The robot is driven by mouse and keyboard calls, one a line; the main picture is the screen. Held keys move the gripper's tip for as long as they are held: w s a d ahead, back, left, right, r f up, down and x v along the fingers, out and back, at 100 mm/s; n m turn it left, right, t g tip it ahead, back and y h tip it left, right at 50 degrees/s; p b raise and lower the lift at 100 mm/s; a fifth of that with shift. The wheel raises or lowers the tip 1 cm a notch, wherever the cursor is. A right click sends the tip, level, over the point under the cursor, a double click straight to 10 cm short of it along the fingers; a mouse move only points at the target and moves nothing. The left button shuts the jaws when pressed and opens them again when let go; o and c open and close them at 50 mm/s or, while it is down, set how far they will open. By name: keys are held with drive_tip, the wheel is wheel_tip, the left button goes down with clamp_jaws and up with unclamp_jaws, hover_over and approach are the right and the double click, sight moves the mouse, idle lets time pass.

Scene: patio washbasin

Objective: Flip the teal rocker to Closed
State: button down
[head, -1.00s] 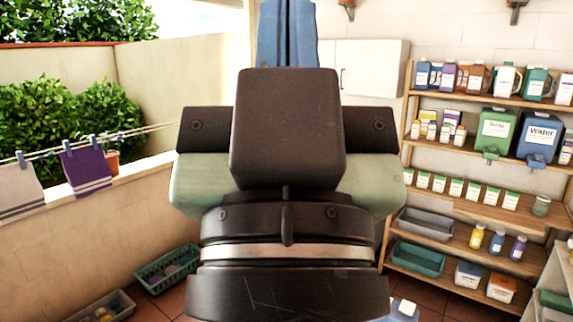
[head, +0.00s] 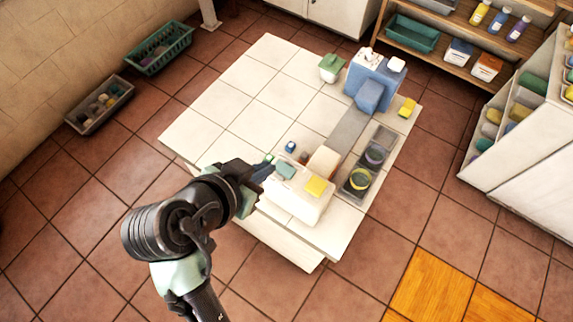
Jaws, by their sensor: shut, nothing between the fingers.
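A small teal piece, apparently the teal rocker (head: 286,170), sits on top of a white box (head: 291,203) near the front edge of the white tiled table (head: 218,105). Which way the rocker is tipped is too small to tell. My gripper (head: 266,168) comes in from the lower left. Its blue fingers are shut and empty, with their tips just left of the teal piece. Whether they touch it I cannot tell. A yellow piece (head: 317,186) is on the same box, to the right of the teal one.
A blue dispenser-like unit (head: 370,80) stands at the table's back right, with a grey strip running toward the white box. A dark tray (head: 383,138) holds two round items. A green-topped container (head: 331,67) stands at the back. The table's left part is clear.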

drive_tip(key=shift+s+f, duration=0.45)
drive_tip(key=shift+s, duration=0.05)
drive_tip(key=p, duration=0.2)
hover_over(294, 169)
drive_tip(key=s+a, duration=0.2)
drive_tip(key=s, duration=0.1)
drive_tip(key=f, duration=0.6)
drive_tip(key=shift+w+d+f, duration=0.1)
drive_tip(key=shift+w+f, duration=0.1)
drive_tip(key=shift+f, duration=0.05)
wheel_tip(294, 169, down, 3)
drive_tip(key=shift+w+f, duration=0.15)
drive_tip(key=shift+f, duration=0.6)
